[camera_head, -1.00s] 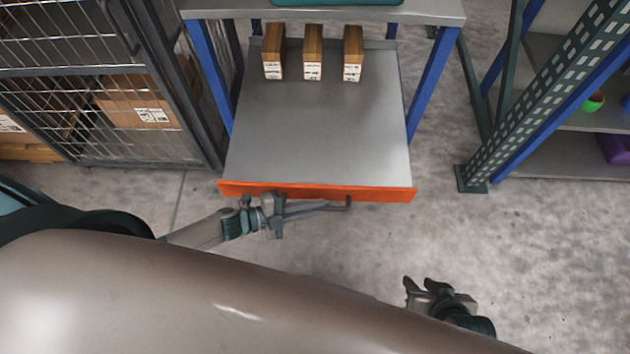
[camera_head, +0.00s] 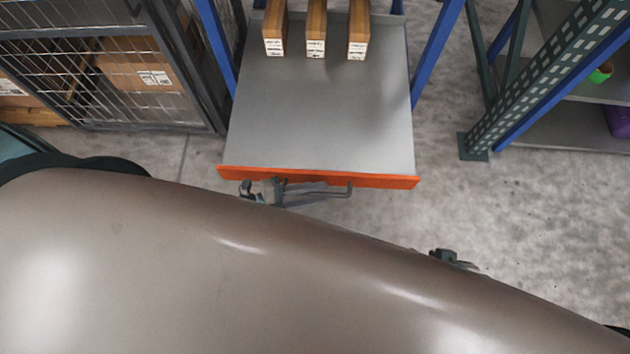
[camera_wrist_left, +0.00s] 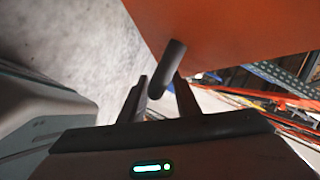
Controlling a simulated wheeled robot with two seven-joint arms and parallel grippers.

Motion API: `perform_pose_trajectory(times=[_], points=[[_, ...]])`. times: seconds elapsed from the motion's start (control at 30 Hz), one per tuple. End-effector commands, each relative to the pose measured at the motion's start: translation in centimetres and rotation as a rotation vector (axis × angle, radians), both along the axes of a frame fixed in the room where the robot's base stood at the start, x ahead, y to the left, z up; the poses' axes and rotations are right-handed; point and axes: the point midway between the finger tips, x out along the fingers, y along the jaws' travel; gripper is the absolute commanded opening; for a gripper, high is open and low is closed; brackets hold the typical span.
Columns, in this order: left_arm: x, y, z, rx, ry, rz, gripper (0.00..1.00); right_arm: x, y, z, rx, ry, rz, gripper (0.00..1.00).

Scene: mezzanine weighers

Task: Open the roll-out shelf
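The roll-out shelf (camera_head: 315,112) is a grey deck with an orange front panel (camera_head: 385,181), drawn well out from between blue uprights. A grey bar handle (camera_head: 335,192) runs along the panel's front. My left gripper (camera_head: 272,190) is at the handle's left part, partly hidden by my body.
Three brown boxes (camera_head: 316,30) stand at the back of the shelf. A wire cage (camera_head: 95,75) with cartons is on the left. A perforated green post (camera_head: 540,85) and another rack stand on the right. Concrete floor (camera_head: 535,215) is clear at right.

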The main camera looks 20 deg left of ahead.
Motion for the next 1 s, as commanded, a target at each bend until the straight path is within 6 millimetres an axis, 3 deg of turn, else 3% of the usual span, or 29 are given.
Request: perform_pose_trajectory(times=[0.47, 0.67, 1.0], points=[[-0.6, 1.0, 0.2, 0.001, 0.001, 0.002, 0.29, 0.0, 0.0, 0.0, 0.001, -0.001, 0.0, 0.31], [-2.3, 3.1, 0.8, 0.002, 0.001, 0.0, 0.29, 0.0, 0.0, 0.0, 0.0, 0.001, 0.0, 0.31], [-6.1, 8.6, 2.2, 0.003, 0.002, 0.0, 0.29, 0.0, 0.0, 0.0, 0.0, 0.001, 0.0, 0.31]])
